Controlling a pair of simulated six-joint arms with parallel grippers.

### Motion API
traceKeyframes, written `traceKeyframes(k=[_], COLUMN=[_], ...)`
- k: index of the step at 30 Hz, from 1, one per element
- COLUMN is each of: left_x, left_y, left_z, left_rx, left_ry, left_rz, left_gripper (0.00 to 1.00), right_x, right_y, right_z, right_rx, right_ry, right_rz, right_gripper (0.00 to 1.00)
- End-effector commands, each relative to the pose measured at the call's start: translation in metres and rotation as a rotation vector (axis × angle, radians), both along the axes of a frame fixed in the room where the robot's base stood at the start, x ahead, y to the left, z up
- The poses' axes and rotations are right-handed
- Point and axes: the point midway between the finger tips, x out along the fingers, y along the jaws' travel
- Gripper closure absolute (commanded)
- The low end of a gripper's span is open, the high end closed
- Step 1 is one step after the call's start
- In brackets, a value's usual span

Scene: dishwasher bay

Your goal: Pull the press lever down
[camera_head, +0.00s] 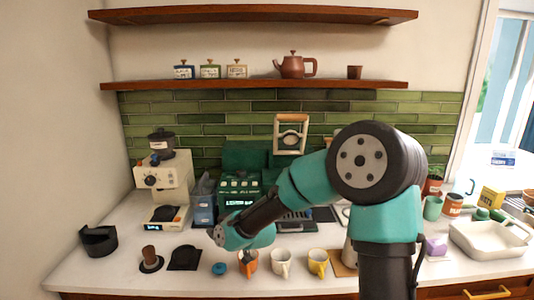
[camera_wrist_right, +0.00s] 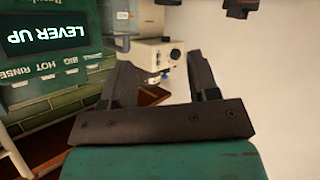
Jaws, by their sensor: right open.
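The green machine (camera_head: 238,188) stands against the tiled wall, with a lit panel. Its display (camera_wrist_right: 48,38) reads "LEVER UP" upside down in the right wrist view. A pale upright frame with a wooden top bar (camera_head: 291,117), likely the press lever, rises right of the machine in the head view. My right gripper (camera_wrist_right: 160,72) is open and empty, with the machine at the left of its wrist view. My right arm crosses the head view and hides part of the machine; its fingers cannot be made out there. My left gripper is not in view.
A cream grinder (camera_head: 160,178) stands left of the machine. Several cups, including a white mug (camera_head: 281,262) and a yellow mug (camera_head: 317,262), line the front of the counter. A black holder (camera_head: 98,241) sits at the far left. A white tray (camera_head: 488,240) is at right.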

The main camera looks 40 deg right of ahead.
Motion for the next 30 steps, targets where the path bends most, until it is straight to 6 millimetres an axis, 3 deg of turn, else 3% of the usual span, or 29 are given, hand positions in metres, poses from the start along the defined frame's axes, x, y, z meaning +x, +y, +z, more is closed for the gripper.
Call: traceKeyframes(k=[5, 16, 30], left_x=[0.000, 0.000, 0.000], left_y=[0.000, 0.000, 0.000], left_z=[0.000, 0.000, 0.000], left_rx=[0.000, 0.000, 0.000], left_ry=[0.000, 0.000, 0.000], left_rz=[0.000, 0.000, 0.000], left_gripper=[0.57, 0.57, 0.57], right_x=[0.005, 0.013, -0.002], right_y=[-0.018, -0.087, -0.176], right_z=[0.016, 0.079, 0.163], right_rx=[0.093, 0.475, 0.955], right_ry=[-0.008, -0.017, -0.024], right_rz=[-0.051, -0.232, -0.447], right_gripper=[0.45, 0.45, 0.45])
